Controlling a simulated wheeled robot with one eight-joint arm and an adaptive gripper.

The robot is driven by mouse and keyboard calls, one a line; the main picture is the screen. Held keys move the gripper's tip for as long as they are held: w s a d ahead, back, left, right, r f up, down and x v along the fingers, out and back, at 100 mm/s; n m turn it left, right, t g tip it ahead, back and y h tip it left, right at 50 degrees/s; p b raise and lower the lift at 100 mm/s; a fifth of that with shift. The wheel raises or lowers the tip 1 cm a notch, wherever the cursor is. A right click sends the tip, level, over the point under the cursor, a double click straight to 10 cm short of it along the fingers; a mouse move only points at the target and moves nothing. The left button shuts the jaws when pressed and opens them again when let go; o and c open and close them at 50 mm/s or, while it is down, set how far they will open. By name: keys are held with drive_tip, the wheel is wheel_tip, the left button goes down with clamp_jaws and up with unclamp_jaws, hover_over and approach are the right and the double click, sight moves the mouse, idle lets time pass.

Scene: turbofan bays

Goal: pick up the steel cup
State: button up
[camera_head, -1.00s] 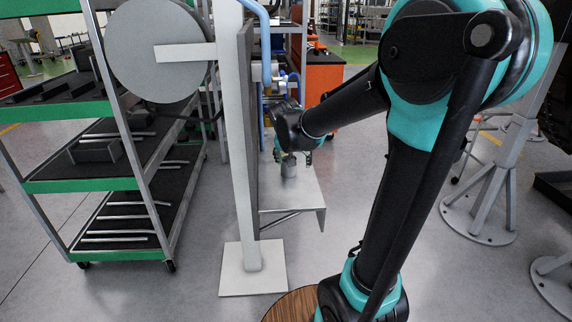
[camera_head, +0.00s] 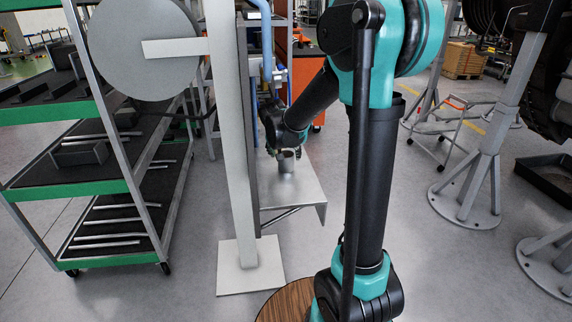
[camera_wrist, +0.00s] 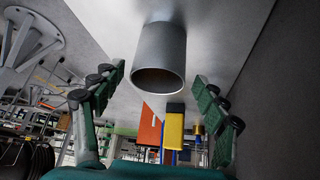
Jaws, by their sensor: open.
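The steel cup (camera_wrist: 160,55) is a plain grey cylinder in the wrist view, its dark open mouth facing my gripper. It also shows small in the head view (camera_head: 286,163), on the pale metal shelf (camera_head: 300,192) beside the grey post. My gripper (camera_wrist: 160,98) is open, with green-padded fingers to the left and right of the cup's mouth, not touching it. In the head view my gripper (camera_head: 288,151) is right at the cup and hides part of it.
A dark panel (camera_wrist: 278,90) rises close on the right in the wrist view. The grey post (camera_head: 232,150) stands left of the shelf. A green-edged rack (camera_head: 75,185) is farther left. A grey stand (camera_head: 470,170) is at right, with open floor between.

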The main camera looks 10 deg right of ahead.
sight(287, 159)
drive_tip(key=shift+x, duration=2.45)
drive_tip(key=shift+d, duration=0.15)
drive_tip(key=c, duration=1.5)
drive_tip(key=shift+r, duration=0.1)
drive_tip(key=shift+r, duration=0.1)
